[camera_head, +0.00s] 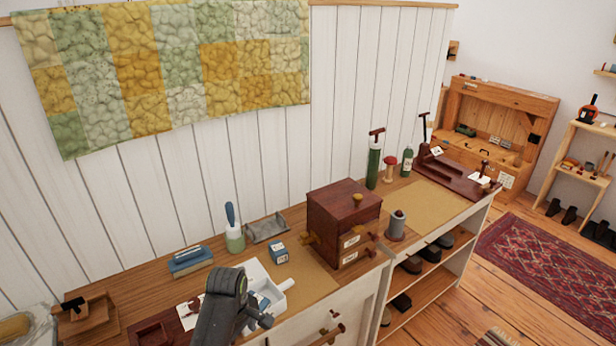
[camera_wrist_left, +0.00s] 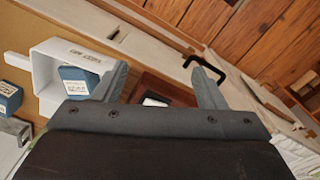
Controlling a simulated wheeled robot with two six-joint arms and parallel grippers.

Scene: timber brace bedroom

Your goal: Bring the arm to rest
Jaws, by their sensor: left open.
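My left arm (camera_head: 222,305) comes up from the bottom edge of the head view, over the front of the workbench beside a white tray. The left gripper (camera_wrist_left: 163,86) shows in the left wrist view with its two grey fingers spread apart and nothing held between them. Beyond the fingers is a reddish-brown wooden piece (camera_wrist_left: 160,88), partly hidden by the gripper's palm. My right gripper is not in view.
The white tray (camera_wrist_left: 48,76) holds a blue box (camera_wrist_left: 78,80); another blue box (camera_head: 279,252) stands behind it. A dark wooden drawer chest (camera_head: 335,215) stands to the right. A blue-handled brush in a pot (camera_head: 234,235) is behind. Bare tan mat (camera_head: 425,203) lies farther right.

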